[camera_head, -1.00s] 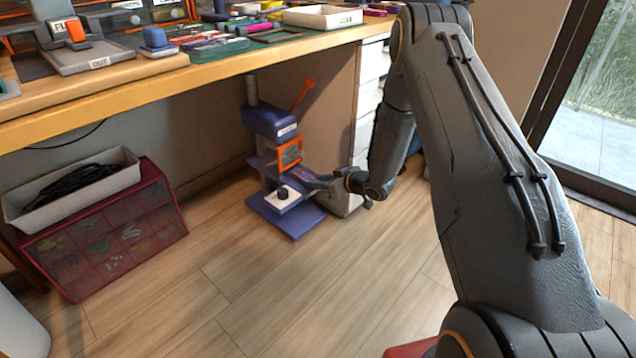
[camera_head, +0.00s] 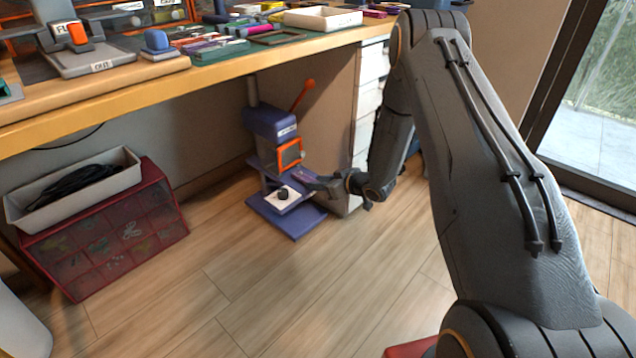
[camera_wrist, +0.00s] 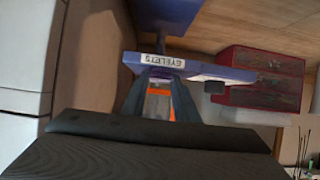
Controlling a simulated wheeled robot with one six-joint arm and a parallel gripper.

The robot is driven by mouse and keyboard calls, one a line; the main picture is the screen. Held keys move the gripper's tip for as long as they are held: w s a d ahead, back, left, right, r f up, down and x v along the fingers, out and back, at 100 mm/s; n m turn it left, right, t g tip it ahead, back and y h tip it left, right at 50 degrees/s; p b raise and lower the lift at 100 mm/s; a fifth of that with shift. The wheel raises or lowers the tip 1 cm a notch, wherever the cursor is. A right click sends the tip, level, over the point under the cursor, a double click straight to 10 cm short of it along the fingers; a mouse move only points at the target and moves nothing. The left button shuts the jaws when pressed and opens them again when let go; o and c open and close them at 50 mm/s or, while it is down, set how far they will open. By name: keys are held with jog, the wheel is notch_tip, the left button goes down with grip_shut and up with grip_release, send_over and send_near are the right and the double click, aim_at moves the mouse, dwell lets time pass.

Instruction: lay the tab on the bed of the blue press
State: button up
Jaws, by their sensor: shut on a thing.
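The blue press (camera_head: 272,123) stands on the floor under the bench, with an orange frame on its front and an orange lever. Its bed carries a white plate (camera_head: 281,203) with a black round piece (camera_head: 283,194). My gripper (camera_head: 309,182) is at the right side of the press, level with the bed area. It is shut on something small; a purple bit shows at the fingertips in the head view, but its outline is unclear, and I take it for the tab. In the wrist view, my fingers (camera_wrist: 160,97) point at the press, whose "EYELETS" label (camera_wrist: 162,61) appears upside down.
A white drawer unit (camera_head: 368,95) stands close behind and right of the press. A red parts case (camera_head: 110,235) with a grey tray (camera_head: 75,188) on it is at left. The bench edge (camera_head: 200,78) overhangs the press. The floor in front is clear.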

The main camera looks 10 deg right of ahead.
jog(key=o, duration=0.9)
